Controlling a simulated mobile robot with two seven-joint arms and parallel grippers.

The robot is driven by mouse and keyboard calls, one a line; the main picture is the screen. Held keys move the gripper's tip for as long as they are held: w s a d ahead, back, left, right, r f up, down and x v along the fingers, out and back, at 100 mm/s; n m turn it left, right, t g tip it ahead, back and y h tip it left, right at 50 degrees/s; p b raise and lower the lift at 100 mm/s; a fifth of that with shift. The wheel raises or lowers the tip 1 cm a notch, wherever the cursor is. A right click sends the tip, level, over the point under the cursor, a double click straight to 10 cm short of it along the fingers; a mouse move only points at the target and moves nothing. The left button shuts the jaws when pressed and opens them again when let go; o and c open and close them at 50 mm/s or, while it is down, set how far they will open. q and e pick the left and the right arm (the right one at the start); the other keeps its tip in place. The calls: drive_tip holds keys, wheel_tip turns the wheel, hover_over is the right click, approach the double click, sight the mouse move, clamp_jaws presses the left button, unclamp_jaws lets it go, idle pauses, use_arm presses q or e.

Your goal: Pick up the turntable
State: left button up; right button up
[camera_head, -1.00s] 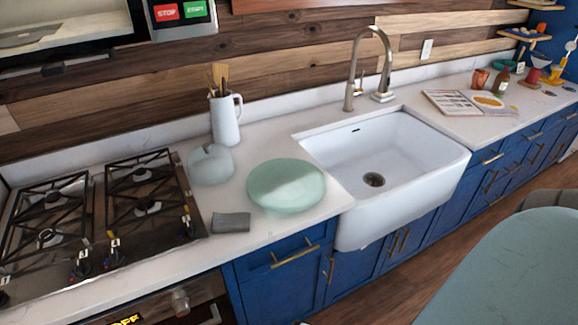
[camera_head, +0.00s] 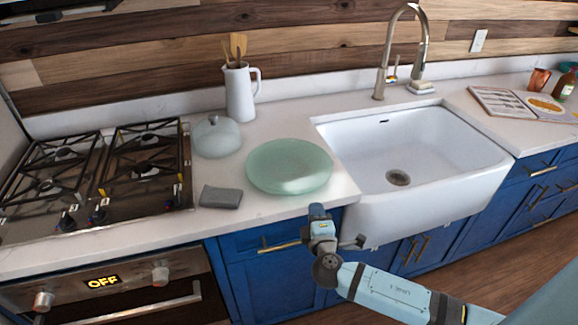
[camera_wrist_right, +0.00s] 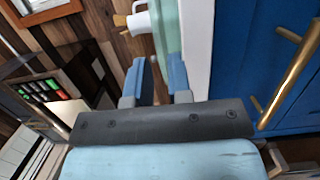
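The turntable (camera_head: 289,167) is a round pale green disc lying flat on the white counter, left of the sink. My right gripper (camera_head: 318,211) is in front of the counter edge, just below and to the right of the turntable in the head view, and apart from it. In the right wrist view the two blue fingers of the right gripper (camera_wrist_right: 158,62) stand apart with nothing between them. A green strip of the turntable (camera_wrist_right: 167,28) shows beyond the fingertips. My left gripper is not in view.
A grey cloth (camera_head: 221,197) and a lidded pot (camera_head: 216,137) lie left of the turntable. A white pitcher (camera_head: 240,95) with utensils stands behind. The sink (camera_head: 420,150) is to the right, the gas stove (camera_head: 100,180) to the left. Blue cabinets (camera_head: 265,285) drop below the counter.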

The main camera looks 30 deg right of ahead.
sight(310, 190)
drive_tip(key=shift+p+x, duration=0.8)
drive_tip(key=shift+x, duration=3.35)
drive_tip(key=shift+r, duration=0.2)
clamp_jaws()
